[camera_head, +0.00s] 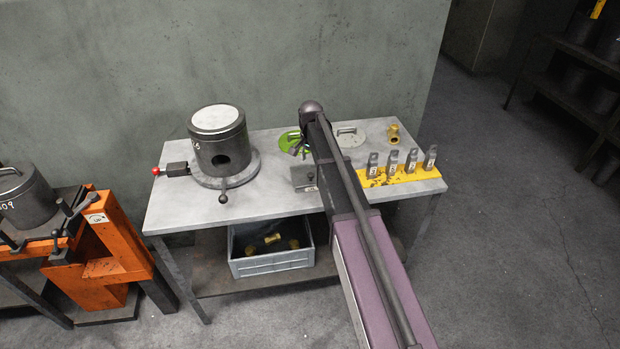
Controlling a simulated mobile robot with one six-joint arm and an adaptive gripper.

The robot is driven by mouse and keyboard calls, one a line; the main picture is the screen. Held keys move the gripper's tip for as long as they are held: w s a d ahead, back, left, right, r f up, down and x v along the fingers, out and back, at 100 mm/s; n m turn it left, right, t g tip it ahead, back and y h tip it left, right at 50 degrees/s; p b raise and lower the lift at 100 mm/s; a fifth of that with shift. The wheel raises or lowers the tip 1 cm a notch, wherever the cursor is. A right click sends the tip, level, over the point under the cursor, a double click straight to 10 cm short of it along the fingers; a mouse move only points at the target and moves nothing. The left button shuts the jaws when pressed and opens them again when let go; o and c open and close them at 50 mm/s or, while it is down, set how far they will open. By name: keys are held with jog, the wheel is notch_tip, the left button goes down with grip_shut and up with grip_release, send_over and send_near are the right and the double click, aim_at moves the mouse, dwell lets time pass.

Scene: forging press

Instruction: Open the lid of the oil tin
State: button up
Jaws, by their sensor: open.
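A small grey metal box (304,179) with a pale label on its front stands near the front edge of the table; it looks like the oil tin, but its label is too small to read. Its top looks flat and closed. My gripper (296,151) is open, just behind and above the box, in front of a green disc. It looks empty and apart from the box. My arm crosses the table from the lower right and hides what is directly right of the box.
A dark cylinder (219,147) with a light top stands on a round base at left, with a red-knobbed handle (156,171). Behind my gripper lies the green disc (288,139). Numbered blocks stand on a yellow strip (425,173) at right, near a brass fitting (393,134). A grey crate (272,263) is below.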

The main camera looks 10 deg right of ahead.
aim_at(311, 174)
jog(key=shift+f+b, duration=2.75)
jog(key=shift+f, duration=0.3)
grip_shut()
jog(key=shift+a, duration=0.1)
